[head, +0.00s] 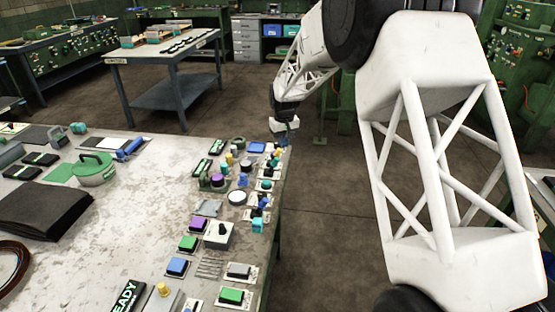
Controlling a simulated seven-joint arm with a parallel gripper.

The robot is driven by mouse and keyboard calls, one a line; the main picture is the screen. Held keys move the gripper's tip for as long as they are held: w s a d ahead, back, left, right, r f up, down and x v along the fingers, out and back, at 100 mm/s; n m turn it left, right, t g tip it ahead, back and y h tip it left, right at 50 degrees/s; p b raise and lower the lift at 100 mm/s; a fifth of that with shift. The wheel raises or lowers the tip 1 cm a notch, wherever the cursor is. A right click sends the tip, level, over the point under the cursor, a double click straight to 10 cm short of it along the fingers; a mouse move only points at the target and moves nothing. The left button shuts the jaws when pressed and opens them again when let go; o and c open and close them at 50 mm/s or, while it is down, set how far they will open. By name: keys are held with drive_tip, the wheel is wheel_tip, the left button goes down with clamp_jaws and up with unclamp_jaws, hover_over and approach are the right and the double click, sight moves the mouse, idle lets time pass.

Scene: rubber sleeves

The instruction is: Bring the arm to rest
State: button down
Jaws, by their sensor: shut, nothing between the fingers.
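My white lattice arm (435,150) fills the right side of the head view and reaches back towards the far right corner of the workbench. My gripper (283,138) is small in the view, at the far right edge of the bench, pointing down. It is shut with nothing held. Its fingertips show close to small parts at that edge, and I cannot tell whether they touch anything.
The worn workbench (130,235) carries several coloured buttons and knobs along its right side. A second table (165,58) stands behind. Bare floor (325,230) lies right of the bench.

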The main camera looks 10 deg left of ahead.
drive_tip(key=s+d+r+m+t, duration=0.1)
drive_tip(key=s+d+r+m, duration=0.1)
drive_tip(key=s+d+r, duration=0.9)
drive_tip(key=s+d+r+m, duration=0.1)
drive_tip(key=s+d+r, duration=0.7)
drive_tip(key=s, duration=0.5)
drive_tip(key=s+d+m, duration=0.1)
drive_tip(key=s+d, duration=0.3)
drive_tip(key=s, duration=0.6)
drive_tip(key=s+d+f+m+t, duration=0.1)
drive_tip(key=s+d, duration=0.3)
drive_tip(key=s, duration=0.6)
drive_tip(key=s+d+f+m, duration=0.1)
drive_tip(key=s+d, duration=0.3)
drive_tip(key=s, duration=0.6)
drive_tip(key=shift+s+t, duration=0.3)
drive_tip(key=shift+s, duration=0.1)
drive_tip(key=shift+w, duration=0.1)
